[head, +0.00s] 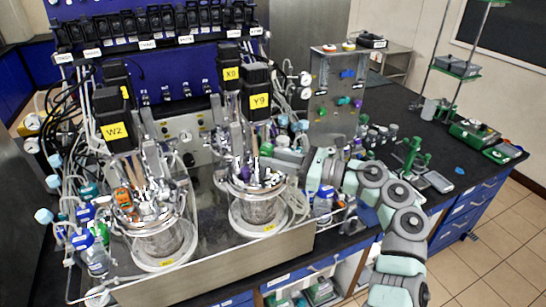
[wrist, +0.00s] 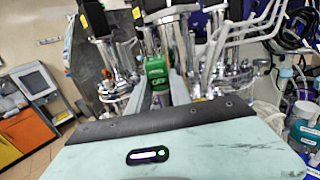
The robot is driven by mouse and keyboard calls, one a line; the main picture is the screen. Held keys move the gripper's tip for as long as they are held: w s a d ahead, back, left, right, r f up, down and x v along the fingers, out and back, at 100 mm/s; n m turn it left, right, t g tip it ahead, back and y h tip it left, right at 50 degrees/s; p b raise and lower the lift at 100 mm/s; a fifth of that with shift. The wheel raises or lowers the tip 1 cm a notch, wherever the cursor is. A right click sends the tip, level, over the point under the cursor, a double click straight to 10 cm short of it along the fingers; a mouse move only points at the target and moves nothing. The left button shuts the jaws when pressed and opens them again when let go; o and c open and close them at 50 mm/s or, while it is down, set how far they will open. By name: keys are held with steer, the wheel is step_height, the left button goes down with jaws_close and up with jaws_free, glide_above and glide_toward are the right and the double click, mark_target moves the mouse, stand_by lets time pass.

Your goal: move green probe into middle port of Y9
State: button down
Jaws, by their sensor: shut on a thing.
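The green probe (wrist: 157,70) shows in the wrist view as a green block between my two fingers. My gripper (wrist: 158,88) is shut on it. Its lower end is hidden among shiny metal parts. The reactor Y9 is the right vessel (head: 256,209) in the head view, under a black motor with a yellow Y9 label (head: 260,101). My gripper reaches in from the right, close to the crowded metal lid (head: 253,183) of Y9. The ports are too small and covered to tell apart, and I cannot tell whether the probe is in one.
The W2 reactor (head: 164,243) stands to the left, with its own probes and tubes. A metal panel (head: 337,95) rises behind my arm. Tubes and bottles crowd both sides. Dark bench top (head: 405,110) lies to the right, with a green stand (head: 411,153).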

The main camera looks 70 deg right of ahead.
mark_target(265, 174)
steer(key=shift+f, duration=0.7)
steer(key=shift+f+b, duration=0.25)
steer(key=shift+b, duration=0.25)
steer(key=shift+s+a+f, duration=0.1)
steer(key=shift+s+f, duration=0.05)
steer(key=shift+f, duration=0.1)
steer(key=shift+b, duration=0.35)
steer(key=shift+f+b, duration=1.5)
steer(key=shift+b, duration=0.35)
